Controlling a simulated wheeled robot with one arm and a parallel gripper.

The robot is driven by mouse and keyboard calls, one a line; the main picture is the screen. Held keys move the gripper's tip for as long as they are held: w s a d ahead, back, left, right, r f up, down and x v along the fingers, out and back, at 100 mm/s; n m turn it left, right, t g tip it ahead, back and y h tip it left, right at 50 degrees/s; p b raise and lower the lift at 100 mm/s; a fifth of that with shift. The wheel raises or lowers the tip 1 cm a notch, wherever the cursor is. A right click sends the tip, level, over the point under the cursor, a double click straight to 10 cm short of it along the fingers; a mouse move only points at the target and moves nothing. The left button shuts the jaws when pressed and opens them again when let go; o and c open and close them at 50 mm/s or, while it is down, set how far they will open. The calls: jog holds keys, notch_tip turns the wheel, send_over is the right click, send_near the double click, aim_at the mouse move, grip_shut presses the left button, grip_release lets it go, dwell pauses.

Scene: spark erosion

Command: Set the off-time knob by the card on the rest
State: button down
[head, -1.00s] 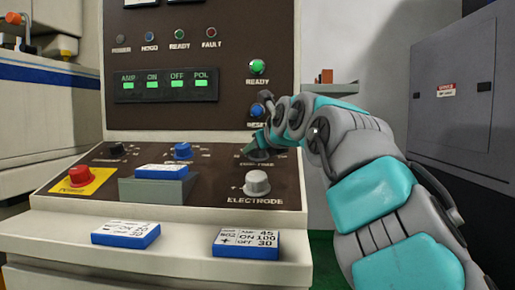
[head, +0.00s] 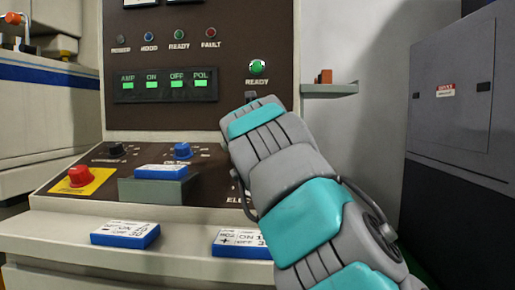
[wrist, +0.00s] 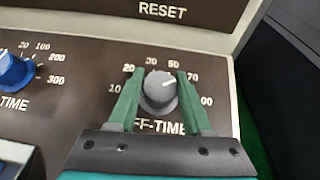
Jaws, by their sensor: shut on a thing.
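The grey off-time knob (wrist: 158,96) shows in the wrist view, its white pointer mark aimed up and right, about toward the 70. My gripper (wrist: 157,78) has its green fingers on either side of the knob, shut on it. In the head view my arm hides the off-time knob and my fingers. The card (head: 161,171), blue with a white printed top, lies on the grey rest (head: 152,191) on the sloping panel. Its print is too small to read.
Two more cards, one left (head: 125,233) and one right (head: 240,243), lie on the front ledge; my arm partly covers the right one. A red button (head: 79,175) and a blue knob (head: 183,150) stand on the panel. A grey cabinet (head: 450,110) is at right.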

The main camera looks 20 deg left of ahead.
jog(key=shift+m, duration=0.3)
dwell(0.4)
jog(key=shift+c, duration=1.6)
grip_release()
jog(key=shift+s, duration=0.1)
jog(key=shift+b+v, duration=1)
jog(key=shift+v, duration=2.8)
jog(key=shift+a, duration=0.15)
